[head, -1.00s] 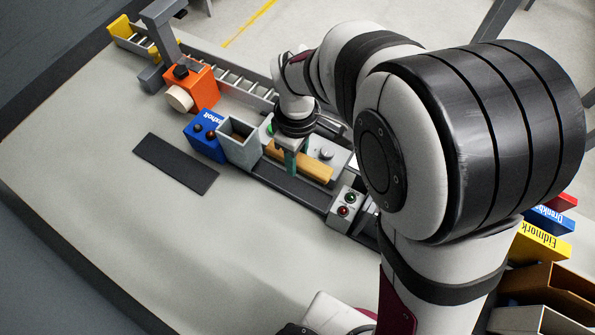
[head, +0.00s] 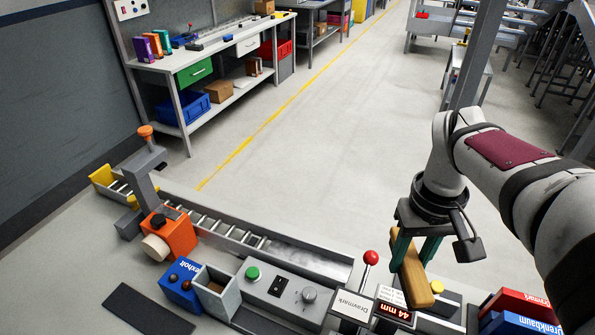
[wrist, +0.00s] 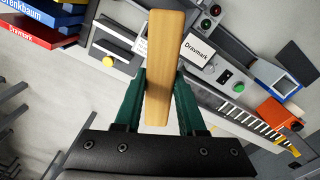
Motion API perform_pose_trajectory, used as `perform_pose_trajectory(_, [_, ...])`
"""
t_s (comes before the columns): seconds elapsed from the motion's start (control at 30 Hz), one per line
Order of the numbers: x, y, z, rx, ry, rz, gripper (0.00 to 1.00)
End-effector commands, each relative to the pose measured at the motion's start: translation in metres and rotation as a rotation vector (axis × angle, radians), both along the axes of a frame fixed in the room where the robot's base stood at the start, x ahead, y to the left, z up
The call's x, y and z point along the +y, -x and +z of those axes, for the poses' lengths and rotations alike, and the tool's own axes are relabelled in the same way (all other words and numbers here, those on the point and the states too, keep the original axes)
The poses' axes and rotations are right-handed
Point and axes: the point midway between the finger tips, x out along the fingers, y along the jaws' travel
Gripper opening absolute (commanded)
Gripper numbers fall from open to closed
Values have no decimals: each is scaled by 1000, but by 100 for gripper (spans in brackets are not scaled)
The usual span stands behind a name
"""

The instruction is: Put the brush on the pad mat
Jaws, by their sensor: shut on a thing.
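The brush shows as a light wooden bar (head: 412,280), and no bristles can be seen. My gripper (head: 414,258) is shut on it with its green fingers on either side and holds it above the right part of the grey machine. In the wrist view the bar (wrist: 164,45) lies lengthwise between the fingers (wrist: 160,95). The pad mat, a flat dark rectangle (head: 148,308), lies bare on the table at the lower left of the head view, well away from my gripper. A dark patch at the right of the wrist view (wrist: 297,62) looks like the same mat.
Between bar and mat stand the red-knobbed lever (head: 370,258), the control panel (head: 280,291), an open grey bin (head: 216,296) and a blue box (head: 180,283). An orange block (head: 170,238) stands behind. Red and blue boxes (head: 520,303) are at the right.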

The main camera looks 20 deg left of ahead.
Motion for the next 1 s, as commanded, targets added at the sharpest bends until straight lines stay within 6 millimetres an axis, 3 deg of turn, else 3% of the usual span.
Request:
perform_pose_trajectory(0.2, [-45, -3, 14, -2, -1, -242, 0])
perform_pose_trajectory(0.53, [-83, -1, 26, -3, -2, -452, 0])
perform_pose_trajectory(0.87, [-42, -22, 22, 3, -2, -313, 0])
perform_pose_trajectory(1.0, [-13, -34, 18, 4, -3, -221, 0])
